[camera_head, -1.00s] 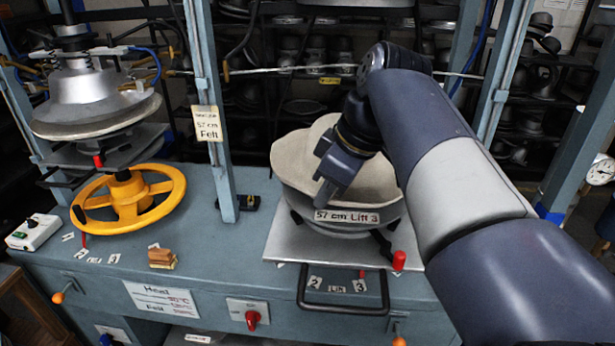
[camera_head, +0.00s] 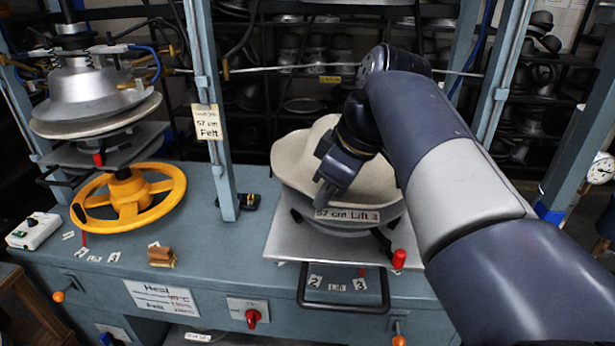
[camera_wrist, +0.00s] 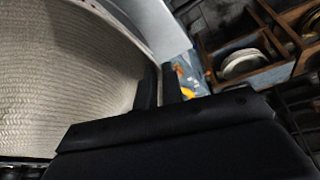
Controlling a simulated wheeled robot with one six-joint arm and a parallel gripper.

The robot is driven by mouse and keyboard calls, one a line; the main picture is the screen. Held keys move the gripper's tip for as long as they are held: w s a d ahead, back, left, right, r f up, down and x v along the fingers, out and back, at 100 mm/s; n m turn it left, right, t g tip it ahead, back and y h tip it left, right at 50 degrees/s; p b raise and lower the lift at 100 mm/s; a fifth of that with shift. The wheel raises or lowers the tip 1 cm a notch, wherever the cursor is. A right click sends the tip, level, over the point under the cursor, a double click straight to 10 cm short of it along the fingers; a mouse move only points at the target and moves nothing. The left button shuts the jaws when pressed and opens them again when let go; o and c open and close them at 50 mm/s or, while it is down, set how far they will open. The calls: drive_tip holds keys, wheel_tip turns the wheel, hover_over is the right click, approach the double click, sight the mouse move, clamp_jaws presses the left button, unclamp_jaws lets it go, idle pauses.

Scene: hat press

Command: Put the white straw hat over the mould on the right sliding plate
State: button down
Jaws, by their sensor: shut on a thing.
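The white straw hat (camera_head: 302,156) is over the mould (camera_head: 372,217) on the right sliding plate (camera_head: 292,242). Its brim curves up at the back and around my gripper. The mould's lower side carries a "57 cm Lift 3" label. My gripper (camera_head: 325,197) is shut on the near edge of the hat. In the wrist view the woven hat (camera_wrist: 62,85) fills the left side, and its edge runs to my gripper's fingers (camera_wrist: 158,88). How closely the hat sits on the mould is hidden by the brim and my arm.
A black handle (camera_head: 342,308) and a red knob (camera_head: 399,259) are at the plate's front. A blue post (camera_head: 212,110) stands left of the plate. A yellow handwheel (camera_head: 128,200) and a metal press head (camera_head: 92,92) are further left. The bench between is mostly clear.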

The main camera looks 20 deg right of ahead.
drive_tip(key=c, duration=1.5)
unclamp_jaws()
drive_tip(key=v, duration=1)
drive_tip(key=shift+s+d+r, duration=0.1)
drive_tip(key=shift+r, duration=0.3)
drive_tip(key=x, duration=1)
drive_tip(key=shift+f, duration=0.3)
drive_tip(key=shift+r, duration=0.15)
